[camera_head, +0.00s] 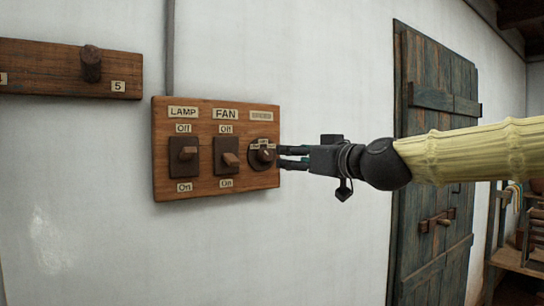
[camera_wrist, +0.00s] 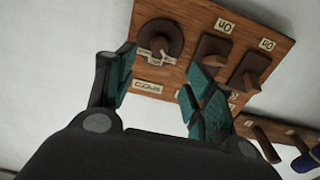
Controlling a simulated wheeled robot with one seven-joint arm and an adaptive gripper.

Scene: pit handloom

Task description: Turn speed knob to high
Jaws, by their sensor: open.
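The speed knob (camera_head: 264,155) is a small dark round knob on the right end of a wooden switch panel (camera_head: 206,197). A small label sits above it, too small to read. In the wrist view the knob (camera_wrist: 158,38) shows near the top, beyond and between the two fingers. My gripper (camera_head: 283,157) is at the panel's right edge, pointing left toward the knob. In the wrist view my gripper (camera_wrist: 160,75) has its teal-padded fingers apart with nothing between them. I cannot tell the knob's setting or whether a fingertip touches the panel.
Left of the knob are the fan switch (camera_head: 227,158) and the lamp switch (camera_head: 185,153), each marked Off above and On below. A wooden peg rail (camera_head: 40,70) is at the upper left. A dark plank door (camera_head: 425,200) stands right, behind my arm.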

